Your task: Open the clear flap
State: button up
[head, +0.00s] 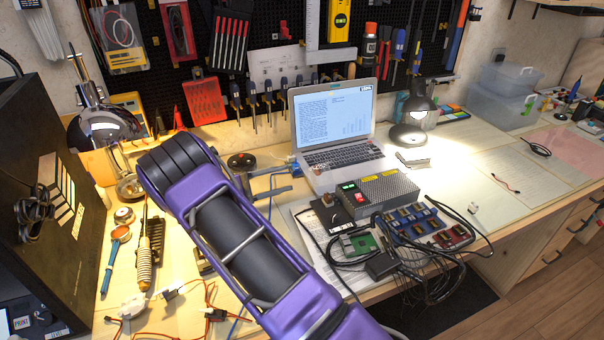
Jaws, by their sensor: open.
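I cannot make out a clear flap for certain in the head view. A grey perforated box (385,193) stands on the bench in front of the laptop. Its near left end has a small green display and a red switch (361,208); whether a clear cover lies over them is too small to tell. My purple and black arm reaches from the bottom edge up to the left, over the left part of the bench. My gripper is not in view. The arm hides part of the bench beneath it.
An open laptop (334,125) stands behind the grey box. A blue tray of modules (425,226) and tangled cables lie to its right and front. A dark cabinet (38,190) stands at far left. Lamps stand on both sides. The bench right of the laptop is fairly clear.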

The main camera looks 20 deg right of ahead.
aim_at(322, 175)
jog(key=shift+a, duration=1.55)
jog(key=shift+w+f+n+p, duration=0.1)
jog(key=shift+w+n+p, duration=0.05)
jog(key=shift+n+p, duration=0.65)
jog(key=shift+w+f+n+p, duration=0.1)
jog(key=shift+f+n+p, duration=0.15)
jog(key=shift+n+p, duration=0.35)
jog(key=shift+w+f+n+p, duration=0.2)
jog(key=shift+f+n+p, duration=0.45)
jog(key=shift+n, duration=0.55)
jog(key=shift+d+f, duration=0.1)
jog(key=shift+d, duration=0.05)
jog(key=d+p, duration=0.1)
jog(key=d, duration=1.6)
jog(key=shift+d+f, duration=0.1)
